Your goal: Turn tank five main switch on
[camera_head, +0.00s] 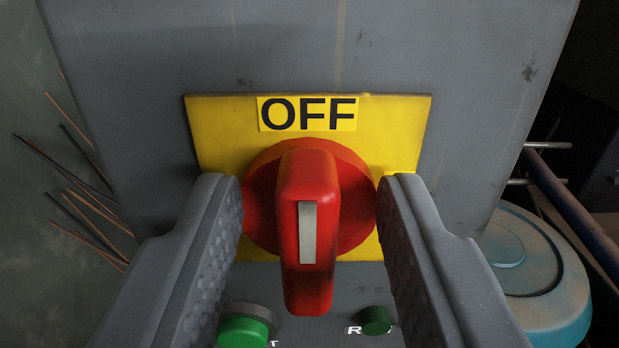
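The main switch (308,225) is a red rotary knob with a raised handle and a pale grey stripe. Its handle stands vertical, in line with the black OFF label (307,114) above it. It sits on a yellow plate (225,125) on a grey box. My gripper (310,205) is open, with one textured finger at the left and one at the right of the knob. The fingers show gaps to the central handle. Whether they touch the round base of the knob cannot be told. The tank number does not show.
A green button (243,328) and a smaller dark green button (376,320) are below the switch, with labels partly hidden by my fingers. Cut wires (85,205) show at the left. A pale blue round lid (535,265) and a pipe (570,210) are at the right.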

